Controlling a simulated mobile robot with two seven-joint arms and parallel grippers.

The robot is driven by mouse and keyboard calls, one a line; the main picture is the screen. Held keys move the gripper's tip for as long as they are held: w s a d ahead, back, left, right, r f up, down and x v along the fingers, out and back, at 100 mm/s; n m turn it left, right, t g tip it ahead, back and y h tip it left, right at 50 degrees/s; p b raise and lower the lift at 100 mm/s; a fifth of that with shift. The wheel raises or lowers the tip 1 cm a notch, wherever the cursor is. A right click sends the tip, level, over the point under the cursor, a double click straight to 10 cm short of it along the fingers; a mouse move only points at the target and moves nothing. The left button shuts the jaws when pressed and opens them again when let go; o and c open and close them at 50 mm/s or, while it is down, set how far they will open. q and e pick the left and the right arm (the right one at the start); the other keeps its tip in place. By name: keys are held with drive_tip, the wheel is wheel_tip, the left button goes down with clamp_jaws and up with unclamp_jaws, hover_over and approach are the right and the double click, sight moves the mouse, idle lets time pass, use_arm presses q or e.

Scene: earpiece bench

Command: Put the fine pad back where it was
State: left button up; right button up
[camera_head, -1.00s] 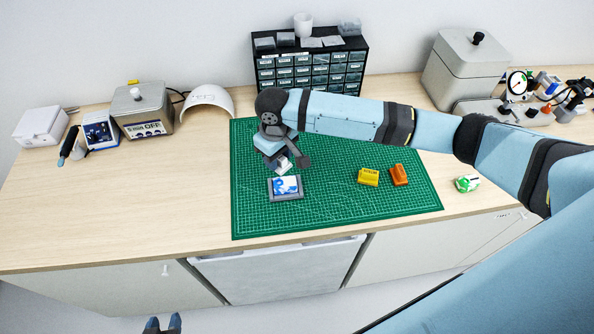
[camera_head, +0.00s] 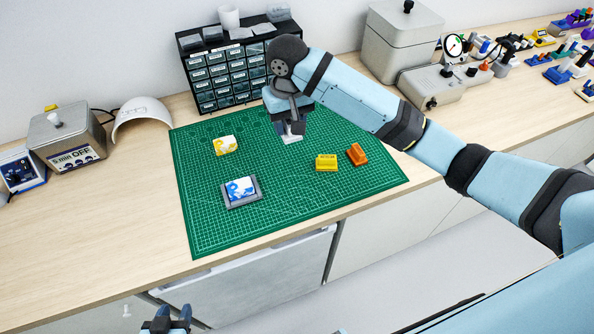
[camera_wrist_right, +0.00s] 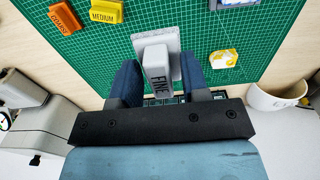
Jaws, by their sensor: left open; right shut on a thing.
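The fine pad is a pale grey-white block labelled FINE (camera_wrist_right: 157,68) in the right wrist view. My right gripper (camera_head: 290,128) is shut on it. In the head view the pad's pale end (camera_head: 291,139) shows below the fingers, over the rear of the green mat (camera_head: 290,185); whether it touches the mat is unclear. The yellow medium pad (camera_head: 327,162) and orange coarse pad (camera_head: 357,154) stand side by side on the mat, right and nearer the front. They also show in the right wrist view, medium (camera_wrist_right: 106,10) and coarse (camera_wrist_right: 64,17). My left gripper (camera_head: 166,320) is open and empty, low in front of the bench.
A blue-and-white piece sits in a grey holder (camera_head: 243,203) on the mat. A yellow-and-white piece (camera_head: 225,146) lies behind it. A black drawer cabinet (camera_head: 222,75) stands behind the mat and a grey box (camera_head: 398,42) behind my arm. The mat's front middle is clear.

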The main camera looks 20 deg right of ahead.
sight(291, 177)
wheel_tip(291, 177, down, 17)
drive_tip(key=shift+f+p, duration=0.1)
drive_tip(key=shift+p, duration=0.4)
drive_tip(key=shift+f, duration=0.1)
drive_tip(key=o, duration=0.9)
wheel_tip(291, 177, up, 12)
drive_tip(key=shift+r+b, duration=0.2)
drive_tip(key=shift+b, duration=0.4)
